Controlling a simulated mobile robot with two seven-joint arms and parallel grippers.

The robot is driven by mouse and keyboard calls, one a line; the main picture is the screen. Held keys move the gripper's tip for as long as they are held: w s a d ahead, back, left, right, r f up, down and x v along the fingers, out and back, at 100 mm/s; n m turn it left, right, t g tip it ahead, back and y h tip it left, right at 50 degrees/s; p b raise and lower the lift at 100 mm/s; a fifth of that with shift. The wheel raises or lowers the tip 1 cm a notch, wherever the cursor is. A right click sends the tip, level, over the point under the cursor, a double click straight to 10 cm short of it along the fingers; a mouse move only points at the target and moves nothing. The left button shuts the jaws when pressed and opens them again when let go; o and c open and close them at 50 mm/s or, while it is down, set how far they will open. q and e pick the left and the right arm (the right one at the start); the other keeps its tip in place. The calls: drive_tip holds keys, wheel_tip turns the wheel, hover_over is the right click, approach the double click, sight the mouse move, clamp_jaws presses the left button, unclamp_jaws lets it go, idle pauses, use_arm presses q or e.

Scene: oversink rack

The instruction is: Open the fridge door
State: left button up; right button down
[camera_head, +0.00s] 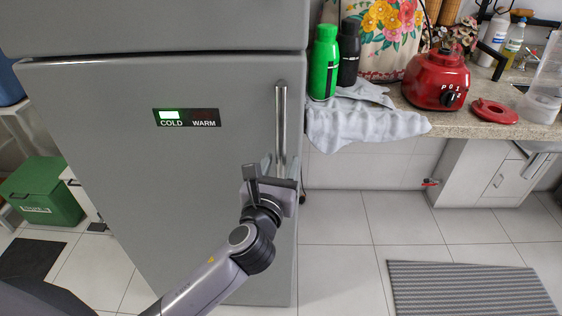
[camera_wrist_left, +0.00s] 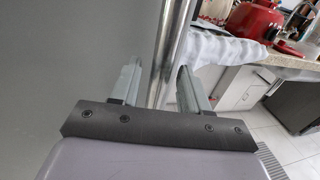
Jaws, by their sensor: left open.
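The grey fridge door (camera_head: 180,190) fills the left and middle of the head view, with a small COLD/WARM panel on it. It looks closed. Its vertical metal handle (camera_head: 280,115) runs along the door's right side. My left gripper (camera_head: 277,165) is at the handle's lower part. In the left wrist view, the handle (camera_wrist_left: 168,55) passes between the two open fingers of my left gripper (camera_wrist_left: 158,88). Whether either finger touches the handle cannot be told. My right gripper is not in view.
A counter (camera_head: 480,122) right of the fridge holds a green bottle (camera_head: 324,62), a dark bottle (camera_head: 348,55), a grey cloth (camera_head: 365,122) and a red blender base (camera_head: 436,80). A green bin (camera_head: 40,190) stands left. The tiled floor is clear before a striped mat (camera_head: 470,288).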

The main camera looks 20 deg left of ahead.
use_arm(q)
drive_tip(key=shift+w, duration=0.7)
clamp_jaws()
drive_tip(key=shift+s, duration=0.15)
